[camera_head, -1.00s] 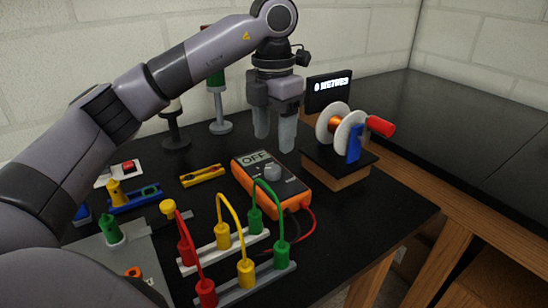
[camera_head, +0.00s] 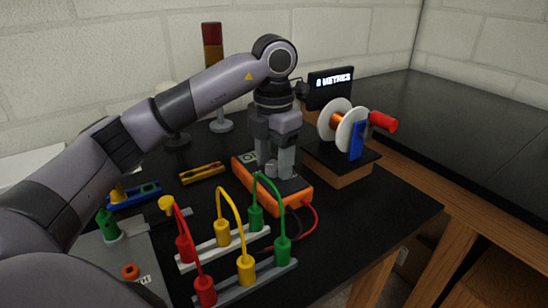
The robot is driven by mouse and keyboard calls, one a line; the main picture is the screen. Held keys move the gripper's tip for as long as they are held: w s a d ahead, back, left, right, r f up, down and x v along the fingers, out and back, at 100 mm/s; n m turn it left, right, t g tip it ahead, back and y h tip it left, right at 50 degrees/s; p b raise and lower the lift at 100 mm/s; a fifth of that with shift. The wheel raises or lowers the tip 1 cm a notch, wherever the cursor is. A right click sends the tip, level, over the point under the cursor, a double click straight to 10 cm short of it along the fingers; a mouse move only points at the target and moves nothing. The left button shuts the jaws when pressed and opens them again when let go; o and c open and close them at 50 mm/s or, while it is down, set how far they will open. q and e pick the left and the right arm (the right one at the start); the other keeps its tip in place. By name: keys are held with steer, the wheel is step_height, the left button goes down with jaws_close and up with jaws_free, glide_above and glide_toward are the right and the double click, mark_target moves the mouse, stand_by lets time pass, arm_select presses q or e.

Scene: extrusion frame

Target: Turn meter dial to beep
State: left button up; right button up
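The orange and black meter (camera_head: 293,199) lies flat on the black table, near the middle of the head view. Its grey dial is mostly hidden between my gripper's fingers, and its small screen (camera_head: 247,158) is largely covered, so I cannot read it. My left gripper (camera_head: 273,172) points straight down over the meter, its two fingers low around the dial. A gap shows between the fingers, but whether they touch the dial is unclear. My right gripper is not in view.
Red, yellow and green cables (camera_head: 233,206) arch between plugs in front of the meter. A wire spool (camera_head: 342,126) stands right of it, with a display reading "0 METRES" (camera_head: 332,88) behind. Yellow pliers (camera_head: 202,173) lie left. A stack light (camera_head: 213,48) stands behind.

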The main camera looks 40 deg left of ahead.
arm_select(q)
steer(key=c, duration=0.8)
